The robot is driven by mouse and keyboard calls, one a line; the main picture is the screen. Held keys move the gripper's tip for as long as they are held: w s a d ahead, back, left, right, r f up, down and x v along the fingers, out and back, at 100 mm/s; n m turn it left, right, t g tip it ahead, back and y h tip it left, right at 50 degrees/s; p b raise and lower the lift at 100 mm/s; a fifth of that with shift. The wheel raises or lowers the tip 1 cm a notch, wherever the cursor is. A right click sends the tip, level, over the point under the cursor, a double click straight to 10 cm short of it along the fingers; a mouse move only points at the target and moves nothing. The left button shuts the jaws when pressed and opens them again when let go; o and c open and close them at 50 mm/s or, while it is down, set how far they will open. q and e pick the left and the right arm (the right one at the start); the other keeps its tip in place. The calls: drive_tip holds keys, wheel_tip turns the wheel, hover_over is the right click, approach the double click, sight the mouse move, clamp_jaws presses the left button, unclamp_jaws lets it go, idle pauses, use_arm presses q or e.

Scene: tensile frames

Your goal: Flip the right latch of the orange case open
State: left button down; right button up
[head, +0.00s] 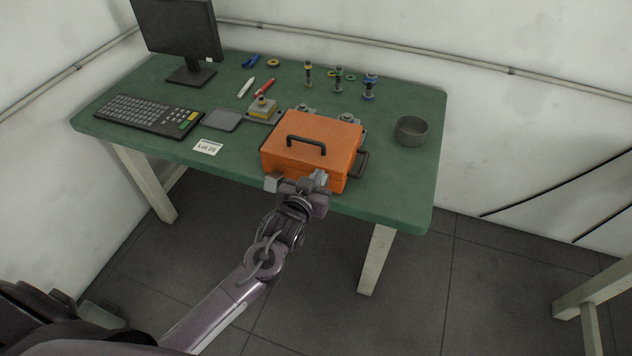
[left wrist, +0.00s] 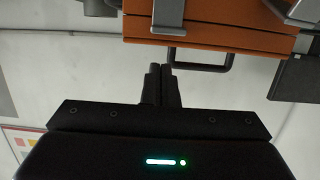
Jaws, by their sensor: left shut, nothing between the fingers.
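The orange case (head: 312,145) lies closed near the table's front edge, with a dark handle (head: 306,146) on its lid. My left gripper (head: 307,183) is at its front face, shut and empty. In the left wrist view, which looks upside down, the shut fingertips (left wrist: 161,72) are close to the case (left wrist: 225,35). The right latch (left wrist: 168,20), a grey plate, lies in line with the fingertips across the lid seam, with a gap between. Another grey latch (left wrist: 302,10) shows at the picture's right edge. In the head view my gripper partly hides the latch area. My right gripper is out of view.
On the green table (head: 400,190), a grey cup (head: 411,131) stands right of the case. A yellow-topped block (head: 262,108), a grey pad (head: 223,120), a label card (head: 208,147) and a keyboard (head: 150,115) lie left. Several bolt-like parts (head: 338,82) stand behind. The front right corner is clear.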

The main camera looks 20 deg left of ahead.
use_arm(q)
drive_tip(key=shift+f, duration=1.2)
drive_tip(key=shift+s, duration=0.1)
drive_tip(key=shift+s+f+b, duration=0.15)
drive_tip(key=shift+f+b, duration=0.05)
drive_tip(key=shift+b, duration=0.15)
